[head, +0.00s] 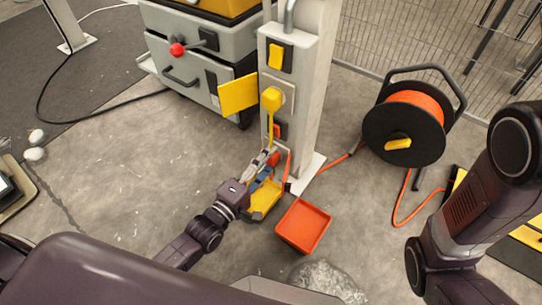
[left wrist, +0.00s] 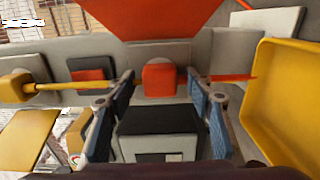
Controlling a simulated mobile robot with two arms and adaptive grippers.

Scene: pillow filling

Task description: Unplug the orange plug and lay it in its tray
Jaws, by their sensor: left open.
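The orange plug (head: 274,159) sits low on the pale post, with its cord hanging down beside it. In the left wrist view the plug (left wrist: 160,78) is seated against a grey plate, its cord running right. My left gripper (head: 264,163) is at the plug. In the left wrist view its blue-padded fingers (left wrist: 160,88) are open on either side of the plug, with a gap on both sides. My right gripper is out of view.
A yellow plug (head: 271,99) with a yellow cord is higher on the post (head: 307,100). A yellow tray (head: 265,199) lies below my left gripper. An orange cable reel (head: 402,125) stands right.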

